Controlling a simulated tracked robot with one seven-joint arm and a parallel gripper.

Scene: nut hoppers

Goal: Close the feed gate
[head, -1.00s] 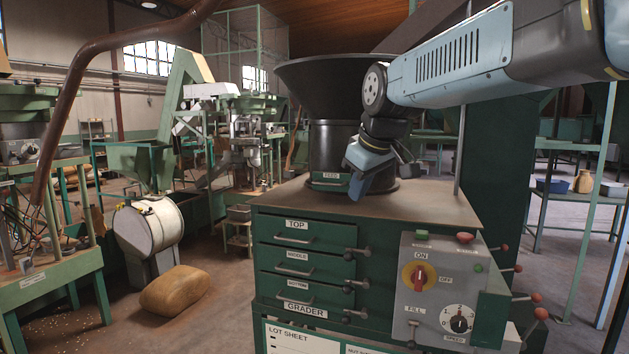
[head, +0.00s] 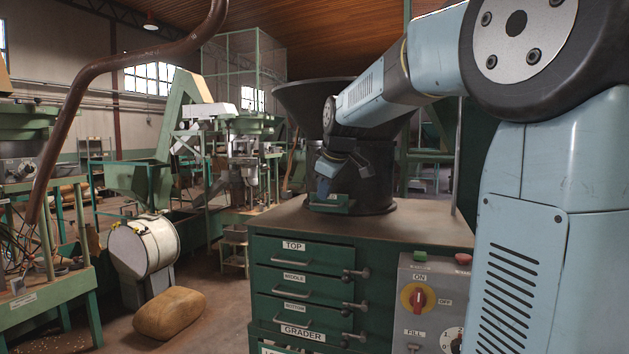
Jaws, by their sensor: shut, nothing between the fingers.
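The feed gate (head: 343,207) is a small green front with a pale label, low on the black hopper (head: 378,180) on top of the green grader cabinet (head: 262,280). My gripper (head: 322,194) is shut and empty, pointing down at the left part of the gate. It covers part of the label. I cannot tell if the fingers touch the gate or how far the gate stands out.
The cabinet top (head: 430,226) is clear around the hopper. Drawers with handles and a grey control panel (head: 437,275) with a red switch are below. My own arm hides the right side. A sack (head: 169,313) lies on the floor at left.

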